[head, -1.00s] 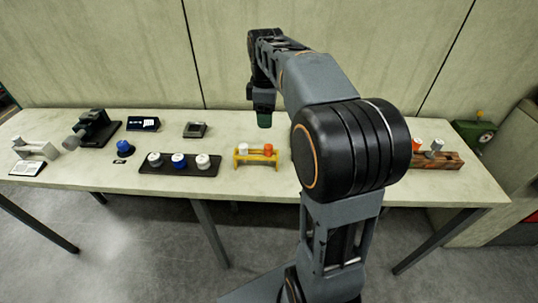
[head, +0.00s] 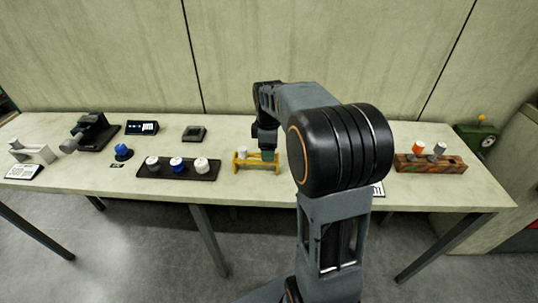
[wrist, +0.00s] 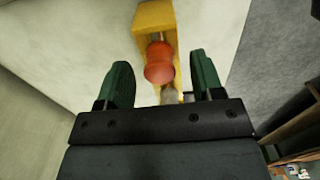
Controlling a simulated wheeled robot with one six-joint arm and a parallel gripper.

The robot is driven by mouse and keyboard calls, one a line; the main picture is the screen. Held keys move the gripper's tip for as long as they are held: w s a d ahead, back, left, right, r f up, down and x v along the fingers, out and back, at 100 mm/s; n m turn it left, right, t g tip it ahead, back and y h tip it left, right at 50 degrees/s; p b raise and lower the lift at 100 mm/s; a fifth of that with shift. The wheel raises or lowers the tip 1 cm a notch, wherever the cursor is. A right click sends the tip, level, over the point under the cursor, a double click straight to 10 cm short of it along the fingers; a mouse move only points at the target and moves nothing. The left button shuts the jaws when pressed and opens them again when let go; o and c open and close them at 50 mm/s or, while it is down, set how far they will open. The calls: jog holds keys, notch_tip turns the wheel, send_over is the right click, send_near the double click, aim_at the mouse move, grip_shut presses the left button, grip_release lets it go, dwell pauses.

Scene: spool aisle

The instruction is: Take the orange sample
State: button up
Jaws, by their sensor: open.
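The orange sample (wrist: 159,63) stands in the yellow rack (wrist: 150,17) in the wrist view, between and slightly beyond my gripper's fingertips. My gripper (wrist: 162,72) is open, with one green finger on each side of the sample and no clear contact. In the head view my gripper (head: 268,155) is over the right part of the yellow rack (head: 257,168) and hides the orange sample there. Another orange-topped sample (head: 418,148) stands in a wooden rack at the right.
A white-topped sample (head: 243,151) is in the yellow rack, left of my gripper. A grey-topped sample (head: 439,149) shares the wooden rack (head: 455,166). The table front is mostly clear.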

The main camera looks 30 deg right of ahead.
jog(key=shift+f, duration=0.85)
jog(key=c, duration=1)
